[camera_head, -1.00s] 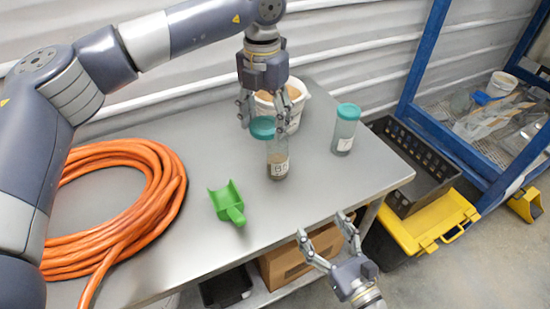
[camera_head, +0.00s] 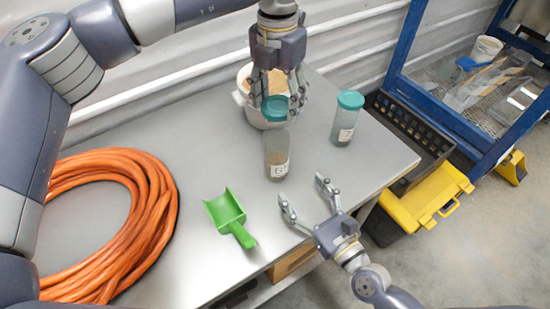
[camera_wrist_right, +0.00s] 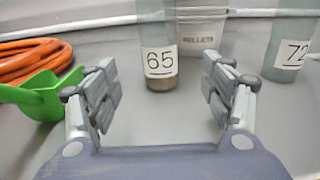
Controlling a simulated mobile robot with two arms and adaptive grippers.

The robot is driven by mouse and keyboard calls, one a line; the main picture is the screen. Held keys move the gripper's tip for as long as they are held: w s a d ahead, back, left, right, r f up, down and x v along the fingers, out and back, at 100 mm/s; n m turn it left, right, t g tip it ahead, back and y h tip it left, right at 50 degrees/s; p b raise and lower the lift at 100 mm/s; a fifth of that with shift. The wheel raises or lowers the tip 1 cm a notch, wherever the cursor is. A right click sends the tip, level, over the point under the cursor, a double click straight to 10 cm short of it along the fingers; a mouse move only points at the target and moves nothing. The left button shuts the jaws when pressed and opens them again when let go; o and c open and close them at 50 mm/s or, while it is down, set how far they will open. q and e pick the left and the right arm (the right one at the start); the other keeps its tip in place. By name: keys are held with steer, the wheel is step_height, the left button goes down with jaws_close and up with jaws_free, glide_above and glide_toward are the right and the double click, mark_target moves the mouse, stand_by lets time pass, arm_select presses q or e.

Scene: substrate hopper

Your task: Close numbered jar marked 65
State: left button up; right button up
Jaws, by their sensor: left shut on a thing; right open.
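The clear jar marked 65 (camera_head: 277,160) stands upright on the metal table with brown material in its bottom. Its label reads clearly in the right wrist view (camera_wrist_right: 160,63). My left gripper (camera_head: 276,96) points down above the jar and is shut on a teal lid (camera_head: 275,109). My right gripper (camera_head: 303,190) is open and empty, in front of jar 65 at the table's front edge. In the right wrist view the jar stands beyond and between its fingers (camera_wrist_right: 158,88).
A jar marked 72 (camera_wrist_right: 288,55) with a teal lid (camera_head: 350,99) stands to the right. A white pellets bucket (camera_head: 243,99) is behind jar 65. A green scoop (camera_head: 227,213) and a coiled orange hose (camera_head: 150,215) lie left. A black crate (camera_head: 415,135) is beyond the table's right edge.

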mark_target(282, 166)
arm_select(q)
steer(key=shift+w+a, duration=0.1)
steer(key=shift+w, duration=0.05)
arm_select(e)
steer(key=x, duration=1.2)
steer(key=shift+w+a, duration=0.1)
steer(key=shift+a, duration=0.05)
steer(key=c, duration=1.6)
arm_select(q)
steer(key=shift+f, duration=2.5)
arm_select(e)
steer(key=shift+c, duration=0.2)
